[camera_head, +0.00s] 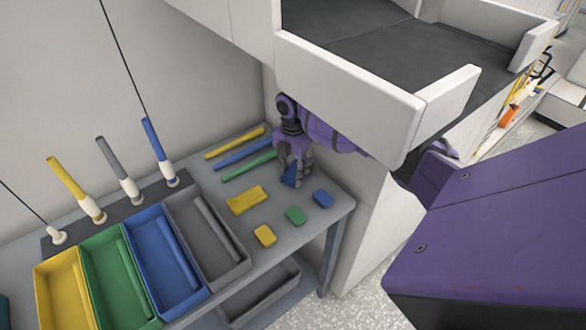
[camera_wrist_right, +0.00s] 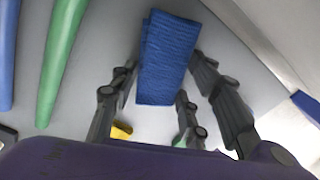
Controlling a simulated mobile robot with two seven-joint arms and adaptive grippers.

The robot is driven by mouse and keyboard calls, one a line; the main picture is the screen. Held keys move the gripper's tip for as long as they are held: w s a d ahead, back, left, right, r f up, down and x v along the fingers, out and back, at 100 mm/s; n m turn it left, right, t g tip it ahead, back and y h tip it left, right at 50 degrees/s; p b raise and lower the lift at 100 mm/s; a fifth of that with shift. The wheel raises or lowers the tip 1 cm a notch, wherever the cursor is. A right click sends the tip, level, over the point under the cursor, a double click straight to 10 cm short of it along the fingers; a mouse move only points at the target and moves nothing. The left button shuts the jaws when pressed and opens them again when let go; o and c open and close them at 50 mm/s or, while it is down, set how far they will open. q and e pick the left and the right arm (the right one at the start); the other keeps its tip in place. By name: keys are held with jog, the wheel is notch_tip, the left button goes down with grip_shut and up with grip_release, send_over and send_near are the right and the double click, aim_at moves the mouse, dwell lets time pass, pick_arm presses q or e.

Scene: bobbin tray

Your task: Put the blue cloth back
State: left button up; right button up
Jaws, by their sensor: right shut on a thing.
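The blue cloth (camera_head: 289,177) is a folded, textured rectangle; it also shows in the right wrist view (camera_wrist_right: 166,58). My right gripper (camera_head: 294,170) is shut on it near the back right of the grey table (camera_head: 339,207), fingers on both sides of the cloth. I cannot tell whether the cloth touches the table, and the fingers hide part of it in the head view. A folded yellow cloth (camera_head: 246,200) lies on the table to the left and in front of it. My left gripper is not in view.
Yellow, blue and green rods (camera_head: 250,165) lie behind the cloths. Yellow (camera_head: 265,236), green (camera_head: 295,215) and blue (camera_head: 322,198) small blocks lie in front. Several coloured bins (camera_head: 246,270) stand at left, below upright handles. A white-walled raised unit (camera_head: 400,130) hangs close over my right arm.

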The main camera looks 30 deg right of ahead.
aim_at(293, 171)
jog(key=o, duration=0.7)
jog(key=shift+f, duration=0.2)
jog(key=shift+c, duration=0.2)
jog(key=o, duration=0.4)
jog(key=shift+o, duration=0.2)
notch_tip(293, 171, up, 12)
jog(key=shift+r, duration=0.25)
